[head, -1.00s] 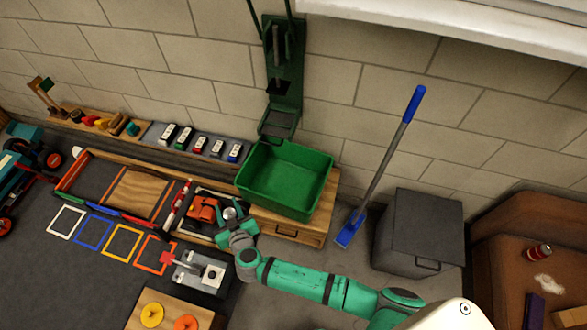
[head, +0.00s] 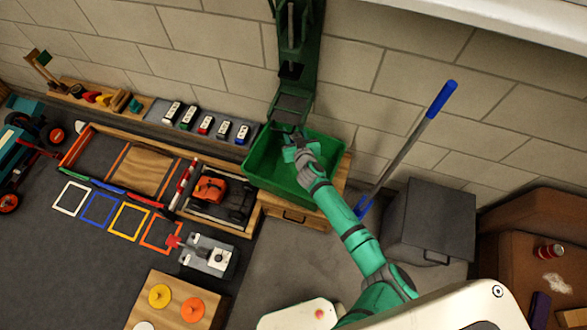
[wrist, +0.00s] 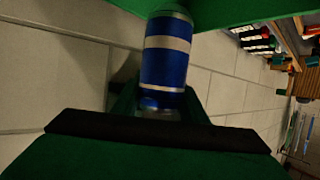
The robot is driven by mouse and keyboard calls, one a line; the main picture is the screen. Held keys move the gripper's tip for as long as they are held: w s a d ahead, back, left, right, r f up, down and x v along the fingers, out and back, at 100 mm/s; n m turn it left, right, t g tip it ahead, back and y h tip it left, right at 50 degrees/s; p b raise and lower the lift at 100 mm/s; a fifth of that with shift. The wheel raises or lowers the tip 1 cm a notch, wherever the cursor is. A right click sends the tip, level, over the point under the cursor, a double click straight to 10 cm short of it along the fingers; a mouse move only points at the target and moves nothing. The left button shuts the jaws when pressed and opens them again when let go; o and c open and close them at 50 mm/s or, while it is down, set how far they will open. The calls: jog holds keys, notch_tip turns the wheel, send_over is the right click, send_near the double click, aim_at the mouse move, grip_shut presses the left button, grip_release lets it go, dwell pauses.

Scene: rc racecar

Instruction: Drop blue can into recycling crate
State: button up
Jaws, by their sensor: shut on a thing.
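The blue can (wrist: 166,62), with silver bands, is upright in the wrist view. My gripper (wrist: 160,112) is shut on its lower end. In the head view my gripper (head: 297,148) shows over the green crate (head: 262,165), near its back part and just below the dark green wall-mounted device (head: 291,72). The can cannot be made out in the head view. Bright green surfaces at the top of the wrist view are probably the crate. I cannot tell how high the can is above the crate floor.
The crate rests on a wooden box (head: 283,212). A blue-handled tool (head: 408,145) leans on the wall to the right, beside a grey bin (head: 430,222). An orange car (head: 211,190) sits in a wooden tray on the left, with several small cars behind.

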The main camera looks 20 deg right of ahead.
notch_tip(320, 180, down, 6)
jog(key=d, duration=0.1)
jog(key=shift+w+d, duration=0.3)
jog(key=shift+w, duration=0.1)
dwell(0.4)
jog(key=o, duration=1.1)
jog(key=shift+r, duration=0.1)
